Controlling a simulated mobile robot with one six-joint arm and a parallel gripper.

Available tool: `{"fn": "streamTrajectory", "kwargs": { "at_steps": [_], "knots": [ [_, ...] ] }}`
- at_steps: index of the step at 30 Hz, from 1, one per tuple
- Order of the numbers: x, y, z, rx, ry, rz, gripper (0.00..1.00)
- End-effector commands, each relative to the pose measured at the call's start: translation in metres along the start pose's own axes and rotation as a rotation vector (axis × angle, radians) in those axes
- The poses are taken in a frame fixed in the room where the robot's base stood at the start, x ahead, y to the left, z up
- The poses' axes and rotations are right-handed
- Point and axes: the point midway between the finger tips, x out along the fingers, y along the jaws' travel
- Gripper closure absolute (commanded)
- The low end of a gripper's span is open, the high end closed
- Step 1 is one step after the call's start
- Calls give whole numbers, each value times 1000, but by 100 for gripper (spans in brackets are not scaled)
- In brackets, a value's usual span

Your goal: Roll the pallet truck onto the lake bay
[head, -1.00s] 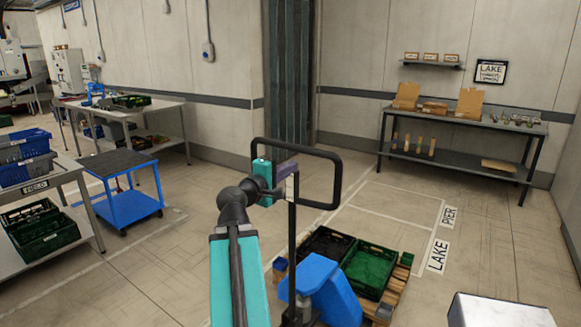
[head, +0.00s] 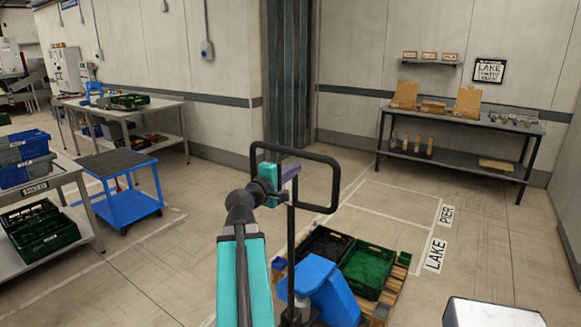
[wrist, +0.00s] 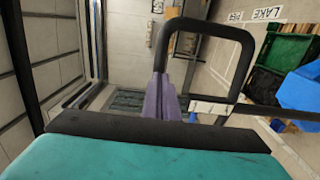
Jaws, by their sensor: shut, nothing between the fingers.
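The pallet truck (head: 325,292) has a blue body in the lower middle of the head view. Its black loop handle (head: 338,182) stands upright on a dark pole; the loop also shows in the wrist view (wrist: 247,50). A wooden pallet (head: 387,297) sits on the truck with a black crate and a green crate. My gripper (head: 293,171) is shut, its purple fingers (wrist: 162,98) at the handle's lower left part. I cannot tell whether they touch it. The lake bay (head: 385,234) is the nearer floor rectangle beside the LAKE label (head: 436,255). The pallet overlaps its near side.
The pier bay (head: 400,203) lies behind, by the PIER label (head: 446,215). A bench (head: 455,125) stands at the back wall. A blue cart (head: 130,207) and a crate table (head: 75,185) are at left. A pale box top (head: 492,312) is at lower right.

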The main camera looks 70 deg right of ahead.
Motion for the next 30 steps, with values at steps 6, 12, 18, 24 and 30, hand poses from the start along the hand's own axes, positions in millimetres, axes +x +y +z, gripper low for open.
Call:
{"fn": "streamTrajectory", "kwargs": {
  "at_steps": [6, 12, 18, 24, 30],
  "knots": [
    [30, 1, -1, -1, -2, 0, 100],
    [56, 1, -1, 0, -1, -1, 100],
    [74, 1, -1, 0, 0, 0, 100],
    [80, 0, 0, 0, 1, 0, 100],
    [80, 0, 0, 0, 1, 0, 100]
  ]
}}
